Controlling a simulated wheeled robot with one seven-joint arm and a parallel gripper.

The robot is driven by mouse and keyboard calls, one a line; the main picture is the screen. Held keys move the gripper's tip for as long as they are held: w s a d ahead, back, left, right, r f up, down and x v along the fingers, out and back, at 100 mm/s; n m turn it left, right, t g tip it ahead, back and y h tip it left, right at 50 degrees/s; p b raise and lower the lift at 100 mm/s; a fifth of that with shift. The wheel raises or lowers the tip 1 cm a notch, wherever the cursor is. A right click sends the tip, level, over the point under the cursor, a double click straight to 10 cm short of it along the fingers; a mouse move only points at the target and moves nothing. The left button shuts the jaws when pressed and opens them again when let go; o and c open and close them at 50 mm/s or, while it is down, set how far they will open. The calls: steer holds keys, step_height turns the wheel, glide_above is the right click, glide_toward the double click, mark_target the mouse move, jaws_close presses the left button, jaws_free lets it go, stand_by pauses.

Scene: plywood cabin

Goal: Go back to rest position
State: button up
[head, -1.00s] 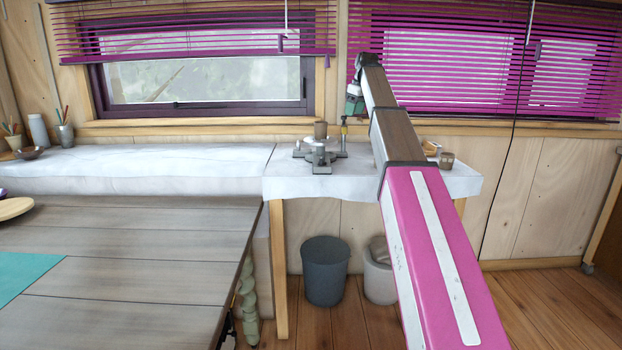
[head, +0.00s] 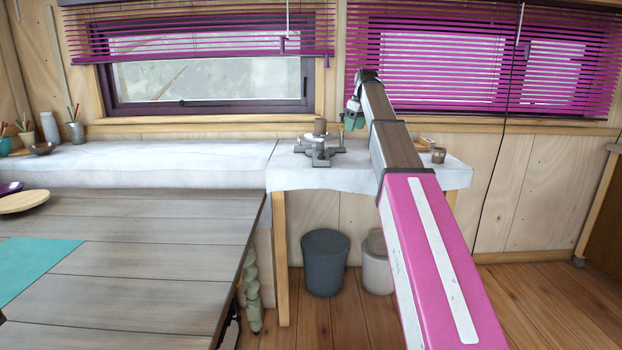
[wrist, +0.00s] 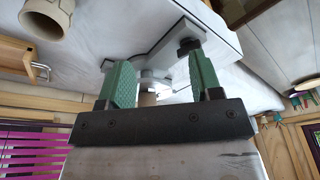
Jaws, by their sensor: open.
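My gripper (wrist: 162,83) shows its two green fingers apart in the wrist view, with nothing held between them. In the head view my gripper (head: 352,118) is at the far end of my raised pink and grey arm, near the small white-covered table. Beyond the fingers in the wrist view is a grey metal stand (wrist: 165,62).
The white-covered table (head: 300,180) stands under the window. A small brown cup (head: 438,155) sits at its right. A dark bin (head: 325,265) and a white bin (head: 376,272) stand below. A plank table (head: 130,235) fills the left, with a wooden plate (head: 24,201).

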steer(key=s+f+m, duration=0.2)
steer(key=s+f, duration=0.3)
steer(key=f, duration=0.6)
steer(key=s+f+m+h, duration=0.1)
steer(key=s+f, duration=0.3)
steer(key=f, duration=0.7)
steer(key=s+f+m, duration=0.2)
steer(key=s+f, duration=0.3)
steer(key=f, duration=0.5)
steer(key=s+d+f+m+g+h, duration=0.1)
steer(key=s+f+m, duration=0.3)
steer(key=s+f, duration=1.7)
steer(key=shift+s+d+g, duration=0.3)
steer(key=shift+s+d, duration=0.3)
steer(key=shift+s, duration=0.6)
